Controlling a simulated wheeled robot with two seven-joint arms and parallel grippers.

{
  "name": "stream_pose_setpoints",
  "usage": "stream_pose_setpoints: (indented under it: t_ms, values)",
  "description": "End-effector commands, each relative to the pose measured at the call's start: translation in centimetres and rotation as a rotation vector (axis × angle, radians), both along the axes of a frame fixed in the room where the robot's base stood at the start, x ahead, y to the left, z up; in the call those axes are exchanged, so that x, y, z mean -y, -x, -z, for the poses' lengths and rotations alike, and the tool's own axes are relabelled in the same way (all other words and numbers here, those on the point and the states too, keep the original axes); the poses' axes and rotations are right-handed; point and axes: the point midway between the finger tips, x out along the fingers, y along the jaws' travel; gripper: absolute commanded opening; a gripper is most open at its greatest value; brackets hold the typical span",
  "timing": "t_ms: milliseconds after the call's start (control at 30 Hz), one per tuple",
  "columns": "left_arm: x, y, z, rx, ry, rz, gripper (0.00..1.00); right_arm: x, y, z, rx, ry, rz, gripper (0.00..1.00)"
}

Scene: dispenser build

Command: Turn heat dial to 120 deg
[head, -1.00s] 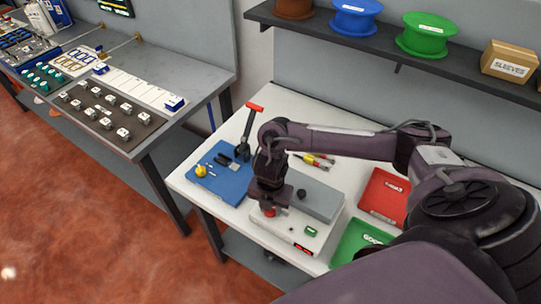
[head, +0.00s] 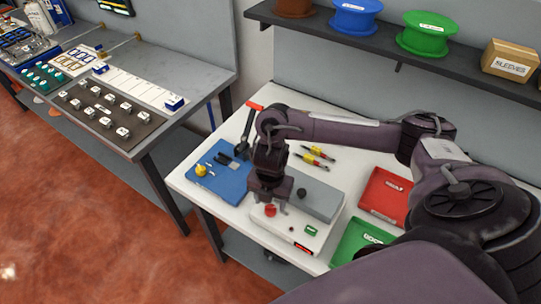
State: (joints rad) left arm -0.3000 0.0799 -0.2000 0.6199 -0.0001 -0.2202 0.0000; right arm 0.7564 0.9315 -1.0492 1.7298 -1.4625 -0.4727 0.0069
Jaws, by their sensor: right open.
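A white and grey box-shaped device (head: 268,222) stands near the front edge of the white table. On it I see a red knob (head: 271,210), a black knob (head: 302,194), a green-marked part (head: 311,231) and a small red-lit display (head: 304,248). Which knob is the heat dial, and its reading, are too small to tell. My right gripper (head: 269,205) points down over the device's left part, its fingers apart. The red knob shows between and just below the fingers; I cannot tell whether they touch it. My left gripper is out of view.
A blue mat (head: 222,184) with small tools lies left of the device, with a red-topped black press (head: 247,130) behind. A red tray (head: 372,205) and a green tray (head: 350,243) are at right. Yellow-red tools (head: 312,160) lie behind.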

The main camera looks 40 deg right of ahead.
Motion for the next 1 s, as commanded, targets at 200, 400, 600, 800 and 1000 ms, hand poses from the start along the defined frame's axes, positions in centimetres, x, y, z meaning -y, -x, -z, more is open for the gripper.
stream_pose_setpoints:
  t_ms: [200, 400, 600, 800, 1000]
  values:
    - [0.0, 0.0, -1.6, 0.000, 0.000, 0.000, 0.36, 0.1, -0.1, -3.6, 0.002, 0.003, 0.000, 0.53]
    - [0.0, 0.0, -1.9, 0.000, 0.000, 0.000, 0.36, 0.1, 0.0, -4.6, 0.000, 0.001, 0.001, 0.53]
    - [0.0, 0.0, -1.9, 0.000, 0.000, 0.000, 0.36, 0.1, 0.0, -4.5, -0.002, 0.001, 0.002, 0.53]
    - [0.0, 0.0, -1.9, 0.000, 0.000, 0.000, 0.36, 0.1, 0.0, -4.5, -0.002, 0.001, 0.002, 0.53]
    - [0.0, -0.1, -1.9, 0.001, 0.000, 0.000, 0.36, 0.1, 0.0, -4.5, -0.002, 0.001, 0.001, 0.53]
